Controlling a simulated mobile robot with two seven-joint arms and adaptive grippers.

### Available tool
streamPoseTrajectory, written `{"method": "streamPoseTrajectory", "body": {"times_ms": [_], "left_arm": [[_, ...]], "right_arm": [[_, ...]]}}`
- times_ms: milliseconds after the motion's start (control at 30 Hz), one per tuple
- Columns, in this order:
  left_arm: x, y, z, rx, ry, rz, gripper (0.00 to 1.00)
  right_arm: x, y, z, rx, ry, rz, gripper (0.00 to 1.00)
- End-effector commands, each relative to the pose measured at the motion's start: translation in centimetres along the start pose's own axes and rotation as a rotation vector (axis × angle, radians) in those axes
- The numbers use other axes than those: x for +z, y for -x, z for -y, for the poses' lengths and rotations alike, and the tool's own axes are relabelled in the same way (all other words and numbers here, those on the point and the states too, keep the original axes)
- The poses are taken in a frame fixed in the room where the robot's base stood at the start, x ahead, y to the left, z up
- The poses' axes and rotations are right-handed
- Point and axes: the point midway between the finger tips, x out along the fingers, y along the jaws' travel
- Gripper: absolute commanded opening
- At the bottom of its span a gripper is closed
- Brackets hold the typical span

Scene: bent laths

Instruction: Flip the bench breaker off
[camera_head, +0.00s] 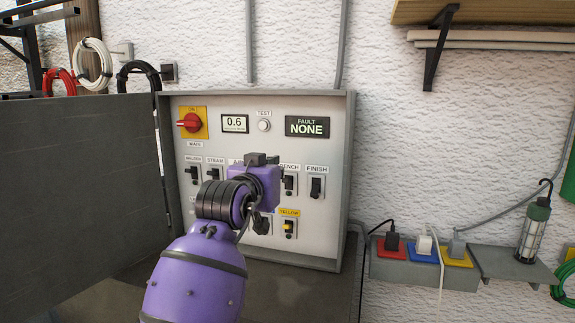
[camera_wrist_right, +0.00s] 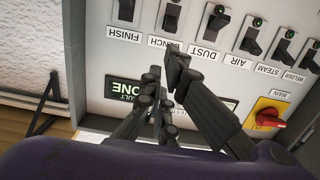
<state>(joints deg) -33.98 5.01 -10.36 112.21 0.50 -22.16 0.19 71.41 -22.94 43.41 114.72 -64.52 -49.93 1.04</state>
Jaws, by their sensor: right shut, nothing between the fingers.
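The bench breaker (camera_head: 288,182) is a black toggle under the BENCH label on the grey panel (camera_head: 338,165), just right of my purple right wrist in the head view. In the right wrist view, which is upside down, the bench breaker (camera_wrist_right: 171,16) is at the top, beyond the fingertips. My right gripper (camera_wrist_right: 166,68) is shut and empty, its dark fingers pointing at the panel near the BENCH label. I cannot tell whether they touch it. In the head view the wrist hides the fingertips. My left gripper is not in view.
The finish breaker (camera_head: 316,187) is right of bench, and a yellow breaker (camera_head: 289,226) is below. The dust breaker (camera_wrist_right: 214,24) is beside bench. A red main switch (camera_head: 190,122) is upper left. The open panel door (camera_head: 80,180) stands left. Colored sockets (camera_head: 424,250) are right.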

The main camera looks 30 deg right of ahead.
Motion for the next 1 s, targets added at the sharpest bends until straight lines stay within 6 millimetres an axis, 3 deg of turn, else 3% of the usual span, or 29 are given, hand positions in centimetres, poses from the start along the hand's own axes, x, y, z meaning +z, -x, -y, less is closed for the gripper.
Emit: {"method": "streamPoseTrajectory", "body": {"times_ms": [367,800,1000], "left_arm": [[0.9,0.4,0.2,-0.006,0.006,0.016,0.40],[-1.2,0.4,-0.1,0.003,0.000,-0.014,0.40],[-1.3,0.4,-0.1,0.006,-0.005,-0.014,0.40]], "right_arm": [[-0.1,-0.4,0.1,-0.003,-0.002,0.000,0.00],[-0.3,-7.6,0.1,-0.003,-0.004,-0.001,0.00],[-0.1,-9.6,0.1,-0.004,-0.003,0.000,0.00]]}}
